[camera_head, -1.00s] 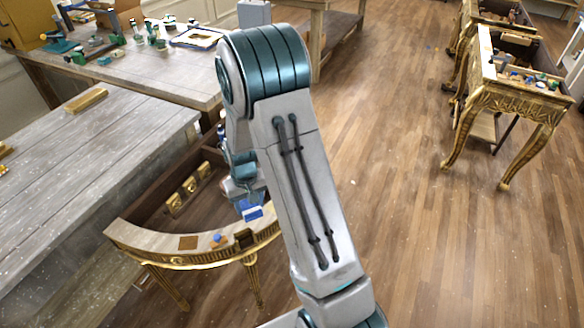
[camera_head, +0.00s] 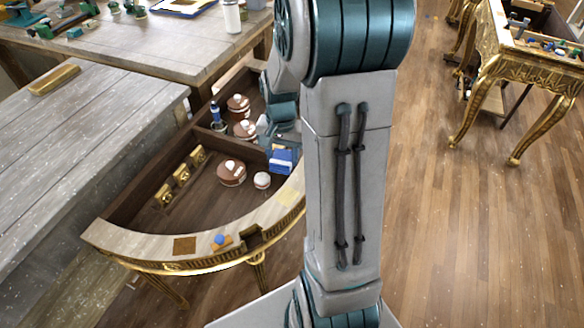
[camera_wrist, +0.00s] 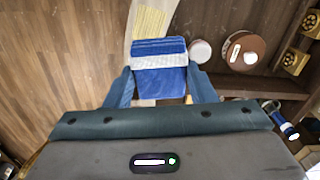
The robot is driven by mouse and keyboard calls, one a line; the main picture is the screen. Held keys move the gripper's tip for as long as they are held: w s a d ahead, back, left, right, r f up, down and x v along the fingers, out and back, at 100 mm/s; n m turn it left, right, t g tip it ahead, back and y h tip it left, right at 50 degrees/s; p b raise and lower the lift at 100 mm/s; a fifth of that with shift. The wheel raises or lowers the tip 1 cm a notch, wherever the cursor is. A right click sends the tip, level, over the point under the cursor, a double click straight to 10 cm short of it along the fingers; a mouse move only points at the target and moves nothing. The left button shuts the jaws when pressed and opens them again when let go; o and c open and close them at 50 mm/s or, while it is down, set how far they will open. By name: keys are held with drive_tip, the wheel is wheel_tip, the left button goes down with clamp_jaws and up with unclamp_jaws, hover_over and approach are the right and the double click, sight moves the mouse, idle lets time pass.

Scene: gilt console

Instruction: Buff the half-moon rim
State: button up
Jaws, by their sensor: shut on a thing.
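The half-moon rim (camera_head: 135,242) is a pale, curved wooden top edge on a gilt console. A yellowish patch (camera_head: 288,197) lies on its right part and also shows in the wrist view (camera_wrist: 150,20). My gripper (camera_head: 281,150) is over the right side of the console, just inside or above the rim. In the wrist view, my gripper (camera_wrist: 159,78) is shut on a blue block with a white band (camera_wrist: 160,58). The block also shows in the head view (camera_head: 281,162). Whether it touches the rim cannot be told. My arm hides the rim's right end.
Inside the console stand brown-and-white round pots (camera_head: 231,173), a small white jar (camera_head: 262,180), a blue bottle (camera_head: 216,116) and gilt blocks (camera_head: 181,175).

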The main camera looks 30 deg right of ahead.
drive_tip(key=shift+s+d+f+m+b, duration=0.1)
drive_tip(key=shift+s+d+m+b, duration=0.45)
drive_tip(key=shift+s+d+m, duration=0.4)
drive_tip(key=shift+f+b, duration=1.1)
drive_tip(key=shift+f, duration=0.4)
